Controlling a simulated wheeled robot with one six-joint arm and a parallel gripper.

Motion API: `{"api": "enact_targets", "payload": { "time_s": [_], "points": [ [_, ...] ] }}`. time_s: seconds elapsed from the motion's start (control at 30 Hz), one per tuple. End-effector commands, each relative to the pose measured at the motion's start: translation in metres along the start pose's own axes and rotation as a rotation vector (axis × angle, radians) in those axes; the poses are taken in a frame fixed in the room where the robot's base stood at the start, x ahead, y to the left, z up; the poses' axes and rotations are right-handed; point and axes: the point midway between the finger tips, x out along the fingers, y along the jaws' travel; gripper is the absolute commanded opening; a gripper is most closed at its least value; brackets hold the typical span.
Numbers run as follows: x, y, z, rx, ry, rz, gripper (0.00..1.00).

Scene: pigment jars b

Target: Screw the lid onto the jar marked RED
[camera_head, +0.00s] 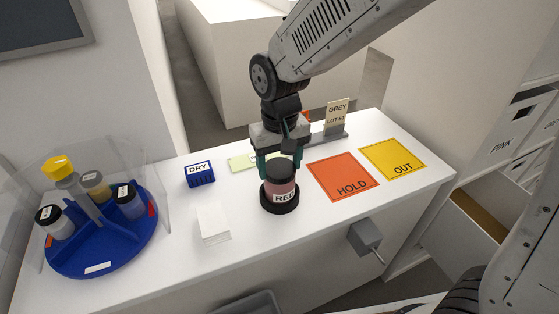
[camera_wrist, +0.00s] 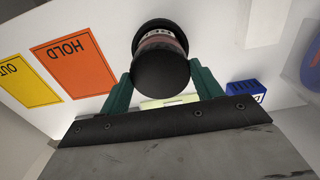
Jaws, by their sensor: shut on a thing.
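The jar marked RED (camera_head: 284,190) stands upright in a black round holder (camera_head: 268,205) on the white counter. Its dull red body and white label show below a black lid (camera_head: 280,170). My gripper (camera_head: 279,163) points down over the jar, its green fingers on either side of the lid and shut on it. In the wrist view the black lid (camera_wrist: 161,72) sits between the fingers of my gripper (camera_wrist: 161,76), with a strip of the jar (camera_wrist: 160,40) beyond it. The lid is at the jar's mouth; I cannot tell how tightly it sits.
A blue round rack (camera_head: 105,248) with several jars stands at the left behind a clear shield. A blue DRY block (camera_head: 200,174), a white stack (camera_head: 212,224), an orange HOLD mat (camera_head: 342,177) and a yellow OUT mat (camera_head: 393,158) lie around. A GREY card (camera_head: 337,112) stands behind.

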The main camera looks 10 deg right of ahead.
Motion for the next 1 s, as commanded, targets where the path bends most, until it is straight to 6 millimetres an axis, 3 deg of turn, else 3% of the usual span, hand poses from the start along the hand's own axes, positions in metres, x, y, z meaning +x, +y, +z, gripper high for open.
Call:
{"api": "enact_targets", "payload": {
  "time_s": [0.5, 0.53, 0.57, 0.83, 1.0],
  "points": [
    [0.0062, 0.0000, 0.0001, 0.000, -0.001, 0.000, 0.37],
    [0.0059, 0.0000, 0.0001, 0.000, -0.001, 0.000, 0.73],
    [0.0058, 0.0000, 0.0000, 0.000, -0.001, 0.000, 0.75],
    [0.0055, 0.0000, -0.0001, -0.023, 0.000, 0.000, 0.75],
    [0.0055, 0.0005, -0.0004, -0.334, 0.000, 0.000, 0.75]
  ]
}}
